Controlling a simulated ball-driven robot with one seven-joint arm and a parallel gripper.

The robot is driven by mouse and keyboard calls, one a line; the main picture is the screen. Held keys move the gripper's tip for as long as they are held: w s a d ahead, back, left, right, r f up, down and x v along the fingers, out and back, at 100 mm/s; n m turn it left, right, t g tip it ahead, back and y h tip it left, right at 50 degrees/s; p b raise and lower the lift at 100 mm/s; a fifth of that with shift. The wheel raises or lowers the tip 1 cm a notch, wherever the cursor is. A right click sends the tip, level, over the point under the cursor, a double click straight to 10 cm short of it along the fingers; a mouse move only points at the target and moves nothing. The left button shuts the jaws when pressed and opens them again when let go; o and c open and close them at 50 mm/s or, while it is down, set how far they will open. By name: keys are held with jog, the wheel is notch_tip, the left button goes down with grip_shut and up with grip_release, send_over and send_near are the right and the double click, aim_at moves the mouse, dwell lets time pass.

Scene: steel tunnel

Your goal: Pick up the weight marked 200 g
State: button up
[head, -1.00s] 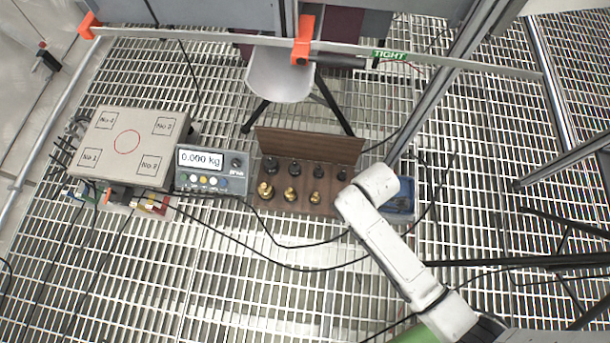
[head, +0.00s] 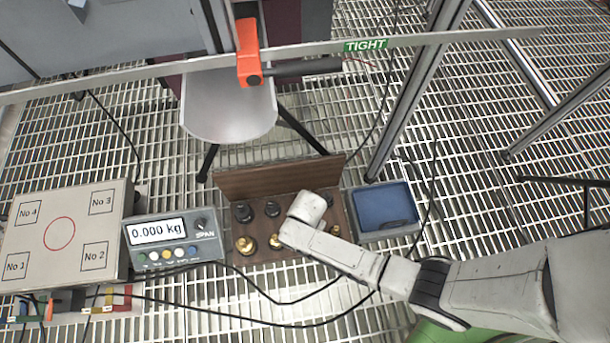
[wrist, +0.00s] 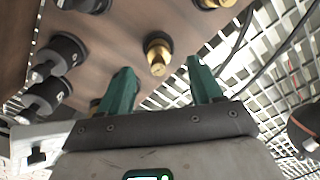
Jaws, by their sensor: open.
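The wooden weight box (head: 234,180) stands open on the grating, its lid raised at the back. Black weights (head: 242,212) and brass weights (head: 245,244) stand in it; my arm covers part of the box, and the markings are too small to read, so I cannot tell which is 200 g. In the wrist view my gripper (wrist: 161,72) has its green fingers apart and empty. A brass weight (wrist: 157,52) shows just beyond the gap between the fingertips. The head view hides my fingers behind the arm.
A scale display (head: 160,236) reading 0.000 kg stands left of the box, beside a weighing platform (head: 35,241) with numbered squares. A blue-lined tray (head: 385,207) sits right of the box. Cables cross in front. A metal pole (head: 416,85) rises behind the tray.

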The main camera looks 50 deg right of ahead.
jog(key=shift+a+f+b, duration=0.15)
jog(key=shift+f+b, duration=1.95)
jog(key=shift+f, duration=0.95)
grip_shut()
